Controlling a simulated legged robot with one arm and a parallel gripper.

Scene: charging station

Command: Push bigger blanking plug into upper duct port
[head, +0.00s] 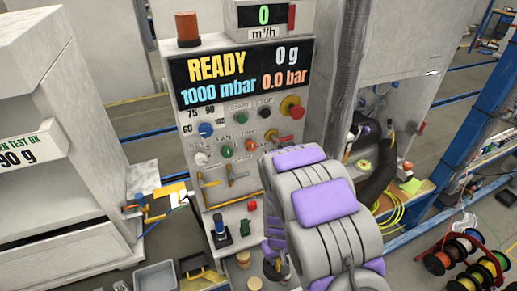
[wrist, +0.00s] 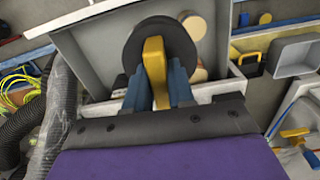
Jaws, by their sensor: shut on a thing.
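In the wrist view, the bigger blanking plug is a dark round disc (wrist: 183,42) with a yellow grip (wrist: 154,58). The blue fingers of my gripper (wrist: 157,90) are shut on the yellow grip, one on each side. The plug is in front of a pale grey panel or tray (wrist: 95,45); I cannot tell whether it touches it. In the head view, my grey and purple arm reaches down beside the control panel and hides much of the area around my gripper. I cannot make out the upper duct port in either view.
Tan round pieces (head: 243,259) stand by the panel foot, left of my arm. A grey bin (head: 155,275) is farther left. The control panel (head: 245,130) reads READY. Dark hoses (head: 380,165) hang at the right. Cable reels (head: 465,262) stand on the floor at lower right.

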